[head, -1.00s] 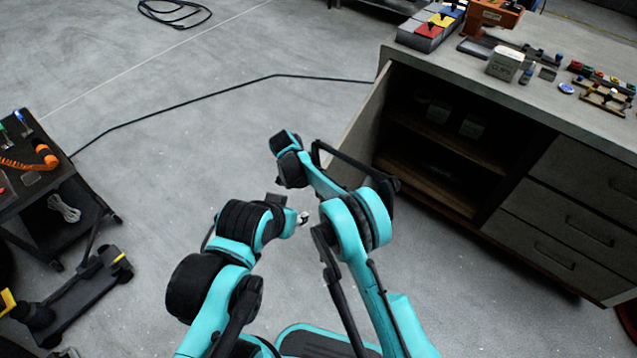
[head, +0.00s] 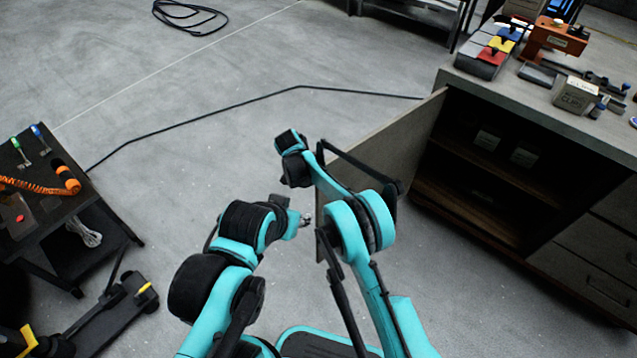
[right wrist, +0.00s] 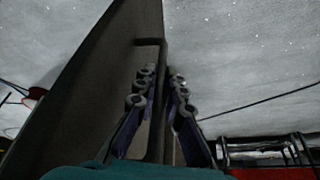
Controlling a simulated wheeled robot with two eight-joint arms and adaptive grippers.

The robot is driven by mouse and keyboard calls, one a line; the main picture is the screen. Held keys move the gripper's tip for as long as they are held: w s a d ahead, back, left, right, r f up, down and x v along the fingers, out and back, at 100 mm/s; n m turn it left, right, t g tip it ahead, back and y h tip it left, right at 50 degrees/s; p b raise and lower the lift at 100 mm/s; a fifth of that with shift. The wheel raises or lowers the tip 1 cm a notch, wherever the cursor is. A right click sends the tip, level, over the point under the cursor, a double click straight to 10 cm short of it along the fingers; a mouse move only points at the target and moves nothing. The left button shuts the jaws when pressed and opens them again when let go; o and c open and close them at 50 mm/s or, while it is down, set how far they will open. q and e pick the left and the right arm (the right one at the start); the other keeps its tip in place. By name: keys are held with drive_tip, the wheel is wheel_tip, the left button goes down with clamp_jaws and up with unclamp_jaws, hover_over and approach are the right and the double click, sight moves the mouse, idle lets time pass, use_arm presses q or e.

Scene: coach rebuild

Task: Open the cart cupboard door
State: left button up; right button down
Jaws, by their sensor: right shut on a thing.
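The cart cupboard door (head: 385,142) stands swung out to the left of the cart (head: 520,103) in the head view, and the dark shelved inside (head: 475,165) shows. My right arm covers part of the door's free end. In the right wrist view the door (right wrist: 95,75) rises on the left, with its bar handle (right wrist: 152,43) running down between the fingers. My right gripper (right wrist: 160,82) is shut on this handle. My left arm is folded in front of me in the head view; its fingers cannot be made out clearly.
Drawers (head: 600,250) sit right of the cupboard opening. Coloured bins (head: 490,50) and a small box (head: 575,95) stand on the cart top. A black tool trolley (head: 45,195) is at the left.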

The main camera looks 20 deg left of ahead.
drive_tip(key=shift+w+d, duration=0.1)
drive_tip(key=shift+d, duration=0.05)
drive_tip(key=c, duration=1.6)
unclamp_jaws()
drive_tip(key=v, duration=1.2)
